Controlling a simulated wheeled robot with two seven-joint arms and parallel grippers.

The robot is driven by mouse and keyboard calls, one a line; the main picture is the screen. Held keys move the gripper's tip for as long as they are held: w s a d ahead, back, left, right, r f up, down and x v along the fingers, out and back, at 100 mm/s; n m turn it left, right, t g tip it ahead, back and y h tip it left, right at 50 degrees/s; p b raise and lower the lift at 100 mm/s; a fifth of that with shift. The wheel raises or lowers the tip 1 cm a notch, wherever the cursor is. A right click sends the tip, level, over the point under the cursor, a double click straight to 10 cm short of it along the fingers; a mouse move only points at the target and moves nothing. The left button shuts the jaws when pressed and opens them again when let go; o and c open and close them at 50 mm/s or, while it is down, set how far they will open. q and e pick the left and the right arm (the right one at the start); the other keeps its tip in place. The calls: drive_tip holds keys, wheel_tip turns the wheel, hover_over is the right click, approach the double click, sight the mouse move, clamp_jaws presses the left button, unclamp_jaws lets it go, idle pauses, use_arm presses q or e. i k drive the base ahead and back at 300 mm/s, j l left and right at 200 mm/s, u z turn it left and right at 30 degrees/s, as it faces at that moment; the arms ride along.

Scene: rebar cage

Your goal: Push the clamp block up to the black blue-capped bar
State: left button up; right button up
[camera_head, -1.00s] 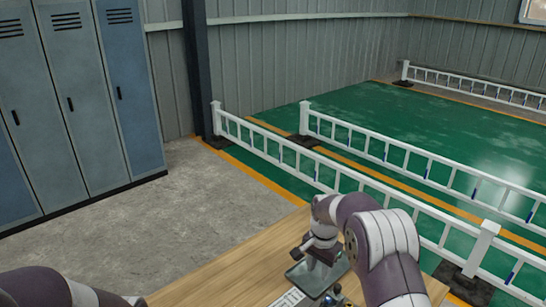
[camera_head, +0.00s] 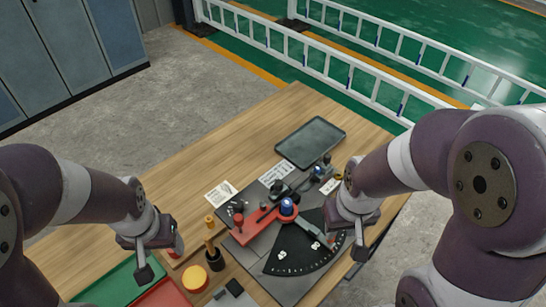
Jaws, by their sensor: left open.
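A dark bending plate (camera_head: 300,285) lies on the table with a black fan-shaped dial with white marks (camera_head: 283,252). A blue-capped post (camera_head: 287,207) stands at the dial's top, at the end of a red bar (camera_head: 257,225). A small dark block (camera_head: 279,188) sits just behind the post; I cannot tell whether it is the clamp block. My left gripper (camera_head: 147,262) is open over the table's left part, apart from the plate. My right gripper (camera_head: 358,240) hangs over the plate's right edge; its jaws are too unclear to judge, and it hides part of the dial's right side.
A grey tray (camera_head: 311,142) lies at the back of the wooden table (camera_head: 185,165). Bare wood is free at back left.

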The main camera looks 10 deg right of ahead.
sight(281, 189)
drive_tip(key=i+l+u, duration=0.1)
drive_tip(key=u, duration=0.25)
drive_tip(key=l+u, duration=0.25)
drive_tip(key=u, duration=0.15)
drive_tip(key=l+u, duration=0.35)
drive_tip(key=i+j, duration=0.05)
drive_tip(key=j, duration=0.05)
